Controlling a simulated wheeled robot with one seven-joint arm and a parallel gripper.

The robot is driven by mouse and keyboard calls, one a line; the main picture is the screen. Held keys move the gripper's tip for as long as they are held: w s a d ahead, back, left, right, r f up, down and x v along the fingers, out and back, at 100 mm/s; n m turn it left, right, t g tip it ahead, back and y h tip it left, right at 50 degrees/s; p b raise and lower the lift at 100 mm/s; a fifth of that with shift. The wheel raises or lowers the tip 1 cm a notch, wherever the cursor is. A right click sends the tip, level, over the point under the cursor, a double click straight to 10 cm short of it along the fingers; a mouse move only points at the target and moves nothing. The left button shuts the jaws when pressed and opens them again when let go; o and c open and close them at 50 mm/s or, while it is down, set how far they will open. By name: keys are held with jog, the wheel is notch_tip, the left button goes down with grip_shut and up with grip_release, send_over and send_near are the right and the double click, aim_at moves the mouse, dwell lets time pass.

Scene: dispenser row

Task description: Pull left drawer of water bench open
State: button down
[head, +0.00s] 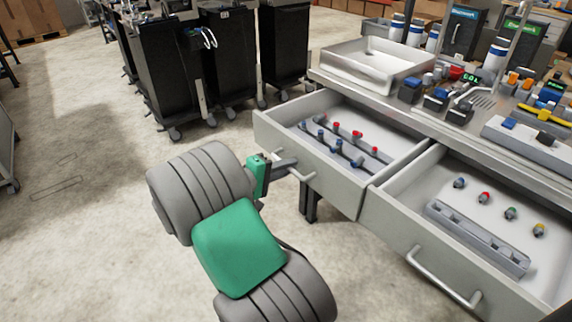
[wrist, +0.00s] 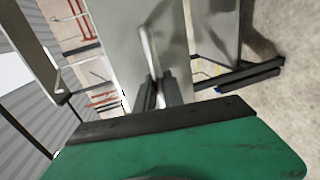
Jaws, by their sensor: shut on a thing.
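The bench (head: 395,101) stands on the right of the head view. Its left drawer (head: 338,192) is pulled out, showing several small blue and red fittings on dark rails inside. My gripper (head: 288,165) is at the front of this drawer, shut on its bar handle (head: 307,178). In the wrist view the two dark fingers (wrist: 159,93) close around the handle (wrist: 150,50) in front of the pale drawer front (wrist: 120,35).
The right drawer (head: 395,228) also stands open, with a grey rack (head: 475,238) and several coloured fittings inside. A white tray (head: 370,70) sits on the bench top. Black wheeled cabinets (head: 180,75) stand behind.

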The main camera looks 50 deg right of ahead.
jog(key=c, duration=1.5)
grip_release()
jog(key=shift+o, duration=0.2)
jog(key=p+v, duration=0.8)
jog(key=p, duration=0.2)
